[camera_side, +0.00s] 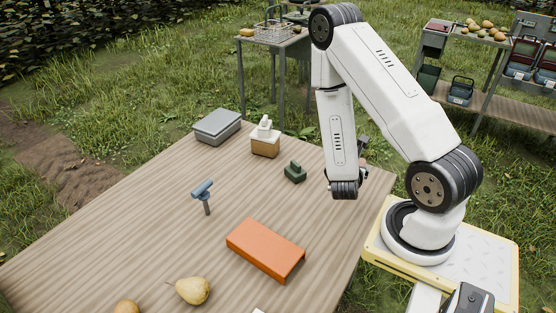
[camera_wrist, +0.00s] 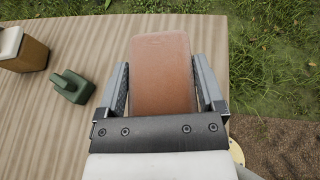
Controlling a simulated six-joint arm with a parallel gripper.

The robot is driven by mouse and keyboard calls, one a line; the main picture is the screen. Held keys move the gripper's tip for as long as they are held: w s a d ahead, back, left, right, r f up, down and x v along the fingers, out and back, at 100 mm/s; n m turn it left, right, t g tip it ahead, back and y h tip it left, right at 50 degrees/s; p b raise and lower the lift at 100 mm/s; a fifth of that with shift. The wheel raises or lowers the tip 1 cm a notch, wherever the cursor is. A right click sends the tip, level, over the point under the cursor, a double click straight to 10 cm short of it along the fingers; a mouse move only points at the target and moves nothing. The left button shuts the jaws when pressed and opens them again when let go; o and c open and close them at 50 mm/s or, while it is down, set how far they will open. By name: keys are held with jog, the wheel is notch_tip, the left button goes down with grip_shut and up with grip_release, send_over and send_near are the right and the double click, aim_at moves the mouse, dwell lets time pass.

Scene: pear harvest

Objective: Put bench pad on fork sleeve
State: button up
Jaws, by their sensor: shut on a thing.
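My gripper (camera_wrist: 162,78) is shut on a brown, leather-like block with rounded edges, which looks like the bench pad (camera_wrist: 162,60). It fills the space between the two fingers. In the side view my gripper is mostly hidden behind my arm, near the table's right corner. An orange flat block (camera_side: 265,248) lies on the table at the front middle, well apart from my gripper. I cannot tell for sure which thing is the fork sleeve; the orange block may be it.
On the wooden table (camera_side: 150,225) are a grey box (camera_side: 217,126), a tan box with a white top (camera_side: 265,140), a green handled block (camera_side: 295,172), an upright blue-headed tool (camera_side: 203,195) and a pear (camera_side: 190,290). The left middle of the table is clear.

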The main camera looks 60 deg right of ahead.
jog(key=w+a+r, duration=0.1)
jog(key=w+a, duration=0.4)
jog(key=w, duration=0.2)
jog(key=r+n+t, duration=0.1)
jog(key=n+t, duration=0.2)
send_over(264, 246)
jog(key=shift+a+y, duration=0.1)
jog(key=shift+y, duration=0.3)
jog(key=shift+m, duration=0.3)
jog(key=shift+f, duration=2.2)
jog(key=shift+f, duration=1.8)
jog(key=shift+f, duration=0.1)
